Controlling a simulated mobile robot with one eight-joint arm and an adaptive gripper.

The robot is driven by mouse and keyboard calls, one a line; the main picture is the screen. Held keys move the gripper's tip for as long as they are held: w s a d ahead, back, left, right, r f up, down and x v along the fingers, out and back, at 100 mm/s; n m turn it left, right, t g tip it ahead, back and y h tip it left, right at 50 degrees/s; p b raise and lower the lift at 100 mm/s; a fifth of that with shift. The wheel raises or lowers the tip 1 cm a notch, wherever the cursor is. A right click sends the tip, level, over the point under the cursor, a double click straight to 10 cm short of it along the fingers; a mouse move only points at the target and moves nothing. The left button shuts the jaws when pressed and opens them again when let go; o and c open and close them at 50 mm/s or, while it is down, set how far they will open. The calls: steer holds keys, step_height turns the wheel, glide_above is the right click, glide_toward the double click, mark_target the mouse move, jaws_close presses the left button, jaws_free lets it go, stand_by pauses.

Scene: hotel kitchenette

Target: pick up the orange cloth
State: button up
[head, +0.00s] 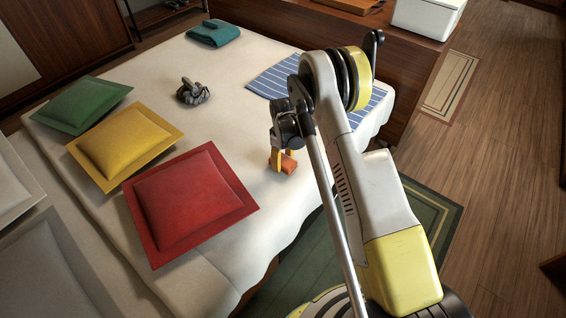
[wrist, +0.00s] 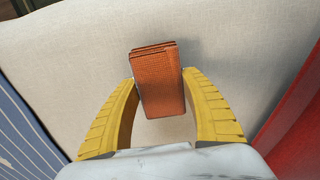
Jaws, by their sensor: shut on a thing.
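The orange cloth (wrist: 161,88) is a small folded block between the two yellow fingers of my gripper (wrist: 158,76) in the wrist view. Both fingertips touch its sides, and my gripper is shut on it. In the head view the cloth (head: 288,163) shows below my gripper (head: 282,160), over the white bed cover near the bed's right side. I cannot tell for sure whether the cloth still touches the cover.
Red (head: 188,198), yellow (head: 125,142) and green (head: 82,104) cushions lie along the bed's left. A grey object (head: 193,93), a teal folded cloth (head: 214,33) and a blue striped cloth (head: 270,82) lie farther back. The middle of the bed (head: 225,120) is clear.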

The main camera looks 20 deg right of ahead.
mark_target(284, 160)
steer(key=r, duration=0.1)
steer(key=r+p, duration=0.1)
steer(key=r, duration=0.1)
steer(key=shift+s+d+r+p, duration=0.15)
steer(key=shift+d+r+p, duration=0.1)
steer(key=shift+p, duration=0.1)
steer(key=s+d+r+p, duration=0.3)
steer(key=s+d+r, duration=0.2)
steer(key=d, duration=0.4)
steer(key=shift+s+d+r+p, duration=0.3)
steer(key=shift+r+p, duration=0.05)
steer(key=shift+r, duration=0.15)
steer(key=shift+o, duration=0.8)
steer(key=shift+r, duration=0.15)
steer(key=shift+c, duration=0.3)
